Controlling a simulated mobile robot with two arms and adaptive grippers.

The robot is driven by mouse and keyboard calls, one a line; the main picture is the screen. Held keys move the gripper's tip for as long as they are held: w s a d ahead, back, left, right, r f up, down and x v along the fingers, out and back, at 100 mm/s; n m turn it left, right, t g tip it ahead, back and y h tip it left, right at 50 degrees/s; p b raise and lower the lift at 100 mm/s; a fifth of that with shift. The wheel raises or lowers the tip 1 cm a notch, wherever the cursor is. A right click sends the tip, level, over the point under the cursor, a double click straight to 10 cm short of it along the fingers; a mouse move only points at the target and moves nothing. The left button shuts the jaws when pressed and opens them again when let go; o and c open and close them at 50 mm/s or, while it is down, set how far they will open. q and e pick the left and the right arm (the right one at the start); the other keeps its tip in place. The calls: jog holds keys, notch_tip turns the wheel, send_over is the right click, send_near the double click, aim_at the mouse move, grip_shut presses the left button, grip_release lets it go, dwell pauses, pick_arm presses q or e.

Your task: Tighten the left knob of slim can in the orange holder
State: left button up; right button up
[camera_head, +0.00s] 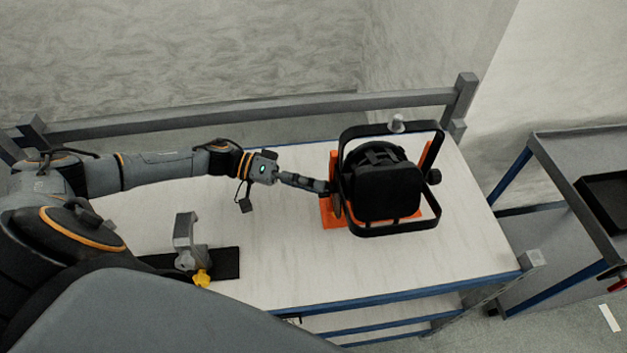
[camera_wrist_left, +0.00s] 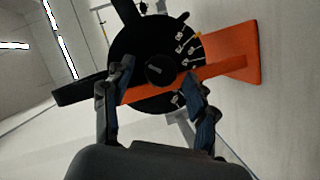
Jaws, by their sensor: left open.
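The black slim can (camera_head: 388,192) sits in the orange holder (camera_head: 331,215) on the white workbench. A black knob (camera_head: 434,177) sticks out on its right side. In the head view, my left gripper (camera_head: 328,187) reaches the can's left side and hides the left knob. In the left wrist view, the left knob (camera_wrist_left: 160,70) is round and black, in the middle of a dark disc with white markings. My left gripper (camera_wrist_left: 157,76) is open, with one finger on each side of the knob. I cannot tell whether the fingers touch it. My right gripper is not in view.
A grey clamp (camera_head: 185,232) with a yellow knob (camera_head: 201,278) stands on a black plate at the bench's front left. A grey rail (camera_head: 240,116) runs behind the bench. A cart (camera_head: 575,165) with a black tray stands at the right. Bare bench top lies in front of the holder.

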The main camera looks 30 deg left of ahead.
pick_arm(q)
jog(key=shift+d+f, duration=0.1)
jog(key=shift+d, duration=0.15)
jog(key=c, duration=1.2)
jog(key=shift+o, duration=0.2)
jog(key=shift+s+d+r+m+t+y+p, duration=0.15)
jog(key=shift+m+t+y+p, duration=1)
jog(key=shift+m, duration=0.9)
jog(key=shift+s+d+m+t+y+p, duration=0.15)
jog(key=shift+m+t+y+p, duration=0.6)
jog(key=shift+m+p, duration=1.05)
jog(key=shift+s+d+r+m+t+y+p, duration=0.15)
jog(key=shift+m+t+y+p, duration=0.85)
jog(key=shift+m, duration=1.25)
jog(key=shift+a, duration=0.1)
